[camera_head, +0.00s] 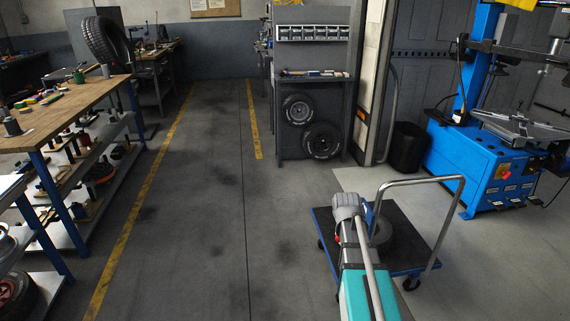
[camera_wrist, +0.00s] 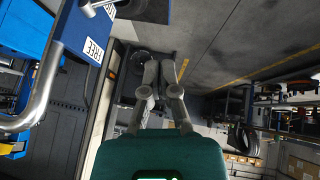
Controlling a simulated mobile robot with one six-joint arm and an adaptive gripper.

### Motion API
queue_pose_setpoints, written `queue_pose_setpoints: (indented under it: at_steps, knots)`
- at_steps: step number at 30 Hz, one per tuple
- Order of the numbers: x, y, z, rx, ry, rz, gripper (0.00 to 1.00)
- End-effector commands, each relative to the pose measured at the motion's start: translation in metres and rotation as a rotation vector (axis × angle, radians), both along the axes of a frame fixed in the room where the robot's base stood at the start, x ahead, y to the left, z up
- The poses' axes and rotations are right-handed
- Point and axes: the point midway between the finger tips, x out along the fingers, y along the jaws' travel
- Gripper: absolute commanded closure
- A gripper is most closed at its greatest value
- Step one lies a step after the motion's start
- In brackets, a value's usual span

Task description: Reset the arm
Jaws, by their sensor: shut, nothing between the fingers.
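My gripper (camera_wrist: 159,68) shows in the wrist view, its two grey fingers reaching up from the teal wrist housing. The fingers are shut with nothing between them. In the head view my arm rises from the bottom edge, with a teal link and a grey joint, in front of the blue trolley (camera_head: 322,222). I cannot make out the fingers in the head view. The wrist view is strongly tilted.
The trolley's metal handle (camera_head: 455,215) stands right of my arm. A blue tyre machine (camera_head: 470,165) is at the right. Two tyres (camera_head: 322,141) rest by the grey shelf unit (camera_head: 295,100). A wooden workbench (camera_head: 60,110) runs along the left. The middle floor is clear.

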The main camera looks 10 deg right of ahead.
Motion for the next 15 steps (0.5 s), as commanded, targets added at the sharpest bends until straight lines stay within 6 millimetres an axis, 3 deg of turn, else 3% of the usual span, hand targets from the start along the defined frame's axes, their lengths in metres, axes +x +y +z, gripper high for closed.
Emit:
queue_pose_setpoints:
  at_steps: [4,8,15]
  knots:
    - [-0.003,0.007,-0.001,0.009,0.011,0.002,1.00]
    - [-0.015,0.028,-0.006,0.037,0.052,0.007,1.00]
    - [-0.066,0.102,-0.022,0.135,0.222,0.016,1.00]
